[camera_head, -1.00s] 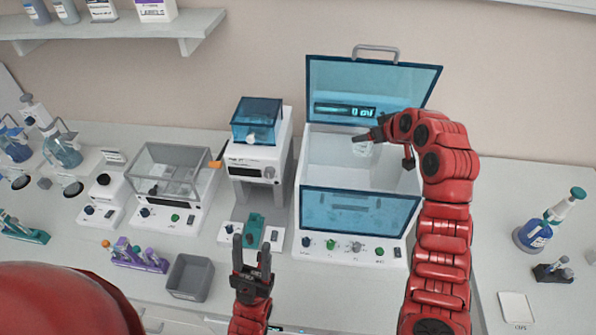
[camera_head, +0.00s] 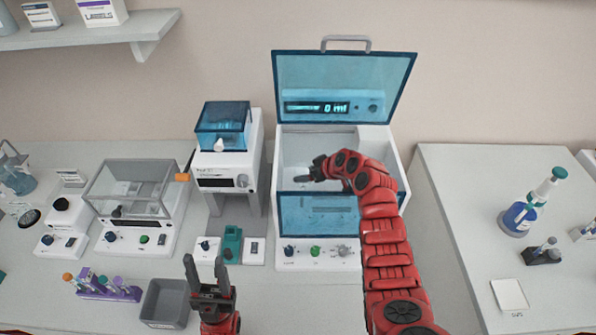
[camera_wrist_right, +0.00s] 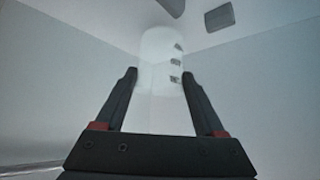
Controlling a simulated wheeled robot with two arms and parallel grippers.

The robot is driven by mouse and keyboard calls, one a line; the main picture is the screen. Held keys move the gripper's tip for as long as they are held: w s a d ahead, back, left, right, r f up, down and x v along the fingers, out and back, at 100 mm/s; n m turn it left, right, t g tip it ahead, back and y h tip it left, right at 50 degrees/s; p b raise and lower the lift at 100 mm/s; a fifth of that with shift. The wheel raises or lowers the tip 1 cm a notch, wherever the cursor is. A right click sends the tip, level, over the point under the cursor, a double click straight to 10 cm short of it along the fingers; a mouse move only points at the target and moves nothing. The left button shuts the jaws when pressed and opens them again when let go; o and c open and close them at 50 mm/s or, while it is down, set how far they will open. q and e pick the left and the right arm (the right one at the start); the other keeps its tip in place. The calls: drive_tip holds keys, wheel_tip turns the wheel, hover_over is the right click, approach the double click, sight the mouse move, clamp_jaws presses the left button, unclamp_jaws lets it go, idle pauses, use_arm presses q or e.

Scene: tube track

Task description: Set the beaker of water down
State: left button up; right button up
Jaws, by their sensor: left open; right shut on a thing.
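The beaker (camera_wrist_right: 160,65), pale and see-through with dark marks on its side, stands between the two fingers of my right gripper (camera_wrist_right: 158,85) in the right wrist view. My right gripper is shut on it. In the head view my right gripper (camera_head: 318,171) is inside the open white chamber of the machine (camera_head: 382,152); the beaker is barely visible there. Whether the beaker touches the chamber floor I cannot tell. My left gripper (camera_head: 206,265) is open and empty, above the front of the bench.
The machine's blue lid (camera_head: 345,85) stands raised behind, its display reading 0. A blue front panel (camera_head: 318,214) borders the chamber in front. Left of it stand a smaller blue-topped device (camera_head: 228,165), a clear-covered box (camera_head: 130,190) and a grey bin (camera_head: 166,302).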

sight(297, 169)
drive_tip(key=shift+w+a+r, duration=0.25)
drive_tip(key=shift+w+a, duration=0.05)
drive_tip(key=shift+a, duration=0.05)
drive_tip(key=shift+w+a+f+b, duration=0.1)
drive_tip(key=shift+w+a+b, duration=0.75)
drive_tip(key=shift+w+a, duration=0.2)
drive_tip(key=shift+a+f, duration=0.1)
drive_tip(key=shift+f, duration=0.45)
drive_tip(key=shift+r, duration=0.1)
drive_tip(key=o, duration=1.1)
drive_tip(key=shift+c, duration=0.2)
